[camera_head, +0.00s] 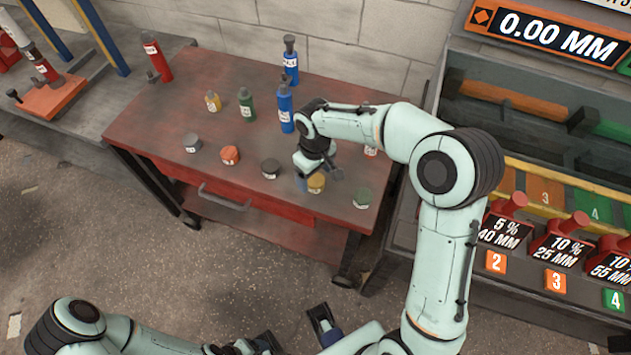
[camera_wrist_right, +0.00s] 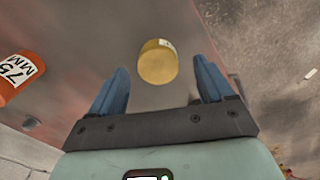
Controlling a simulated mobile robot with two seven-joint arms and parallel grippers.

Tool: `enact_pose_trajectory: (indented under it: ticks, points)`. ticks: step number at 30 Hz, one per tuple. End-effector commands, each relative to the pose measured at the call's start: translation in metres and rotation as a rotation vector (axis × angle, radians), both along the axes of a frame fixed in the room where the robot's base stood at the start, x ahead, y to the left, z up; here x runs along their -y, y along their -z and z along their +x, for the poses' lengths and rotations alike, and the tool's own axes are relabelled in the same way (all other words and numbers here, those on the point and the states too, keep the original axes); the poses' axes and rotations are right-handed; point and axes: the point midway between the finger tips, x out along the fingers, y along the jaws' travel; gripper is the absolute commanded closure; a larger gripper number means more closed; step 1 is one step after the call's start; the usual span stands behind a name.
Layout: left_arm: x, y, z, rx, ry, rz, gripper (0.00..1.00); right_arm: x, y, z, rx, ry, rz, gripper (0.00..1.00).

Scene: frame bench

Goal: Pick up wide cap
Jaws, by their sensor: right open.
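Several short round caps stand in a row on the red-brown table: a grey cap (camera_head: 192,142), an orange cap (camera_head: 230,155), a dark cap (camera_head: 270,168), a yellow cap (camera_head: 316,184) and a green cap (camera_head: 363,197). I cannot tell by label which is the wide cap. My right gripper (camera_head: 319,178) is open over the yellow cap. In the right wrist view the yellow cap (camera_wrist_right: 158,62) shows beyond and between the blue fingertips, with gaps on both sides. My left gripper (camera_head: 295,333) is low at the bottom edge, partly cut off; its opening is unclear.
An orange labelled object (camera_wrist_right: 18,72) is left in the wrist view. A bench with a display (camera_head: 560,37) stands at right.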

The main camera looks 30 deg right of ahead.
Motion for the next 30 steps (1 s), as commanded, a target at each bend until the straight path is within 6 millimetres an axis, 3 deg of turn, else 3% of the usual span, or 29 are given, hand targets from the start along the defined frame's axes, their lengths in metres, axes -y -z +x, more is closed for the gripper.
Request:
enact_pose_trajectory:
  ticks: [6,14,20,30]
  points:
    - [0.0,0.003,-0.001,-0.001,0.0,0.0,0.26,0.002,0.028,0.0,-0.001,0.0,0.0,0.19]
    - [0.0,0.003,-0.001,-0.001,0.0,0.0,0.26,0.002,0.03,0.0,0.0,0.0,0.0,0.19]
    - [0.0,0.003,-0.001,-0.001,0.0,0.0,0.26,0.002,0.03,0.0,0.0,0.0,0.0,0.81]
    - [0.0,0.002,-0.001,0.0,0.0,0.0,0.26,0.002,0.028,0.001,0.002,0.0,0.0,0.83]
